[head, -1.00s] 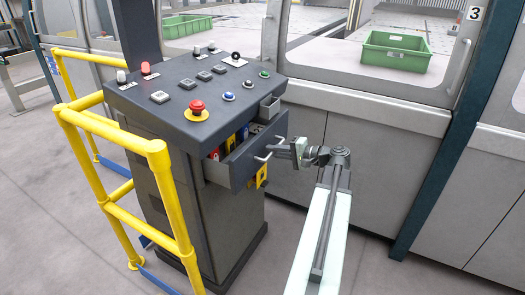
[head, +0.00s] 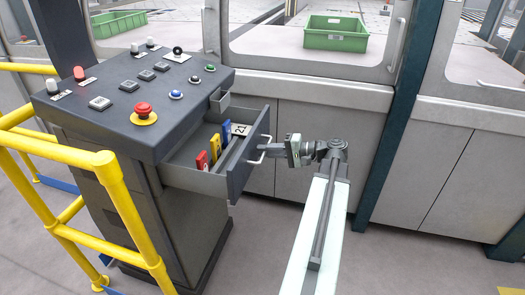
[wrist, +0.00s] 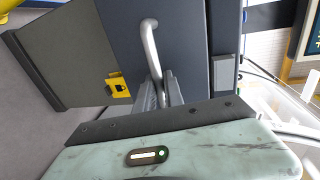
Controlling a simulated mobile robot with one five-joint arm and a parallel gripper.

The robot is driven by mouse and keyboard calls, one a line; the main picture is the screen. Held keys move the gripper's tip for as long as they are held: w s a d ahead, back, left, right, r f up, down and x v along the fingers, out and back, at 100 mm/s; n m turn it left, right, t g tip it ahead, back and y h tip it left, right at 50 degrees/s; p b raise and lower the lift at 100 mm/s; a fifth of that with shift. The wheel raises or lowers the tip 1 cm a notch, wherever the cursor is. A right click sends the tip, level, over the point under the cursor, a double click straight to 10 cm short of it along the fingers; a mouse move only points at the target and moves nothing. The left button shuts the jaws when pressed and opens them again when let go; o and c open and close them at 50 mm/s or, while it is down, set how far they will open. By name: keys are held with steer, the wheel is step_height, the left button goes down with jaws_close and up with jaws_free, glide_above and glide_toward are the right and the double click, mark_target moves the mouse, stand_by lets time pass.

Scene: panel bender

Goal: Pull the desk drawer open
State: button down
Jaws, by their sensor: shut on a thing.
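The desk drawer (head: 237,165) stands pulled out from the dark control desk (head: 120,95), with its inside showing. Its light bar handle (head: 262,148) is on the front panel, which also shows in the wrist view (wrist: 120,40). My gripper (head: 270,153) is at the handle from the right. In the wrist view the jaws (wrist: 160,95) are shut on the lower part of the handle (wrist: 150,45); the upper part sticks out beyond them. Inside the drawer are a red item (head: 202,161), a yellow item (head: 215,146) and a blue item (head: 227,138).
A yellow railing (head: 120,195) runs along the left of the desk. A small grey box (head: 220,100) sticks out of the desk above the drawer. Grey machine panels (head: 300,130) stand behind my arm. Open floor (head: 420,260) lies at the right.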

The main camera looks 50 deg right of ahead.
steer(key=shift+w+r, duration=0.1)
steer(key=c, duration=1.5)
jaws_free()
steer(key=shift+o, duration=0.2)
steer(key=p+v, duration=0.1)
steer(key=v, duration=0.6)
steer(key=shift+s+d, duration=0.15)
steer(key=shift+s, duration=0.15)
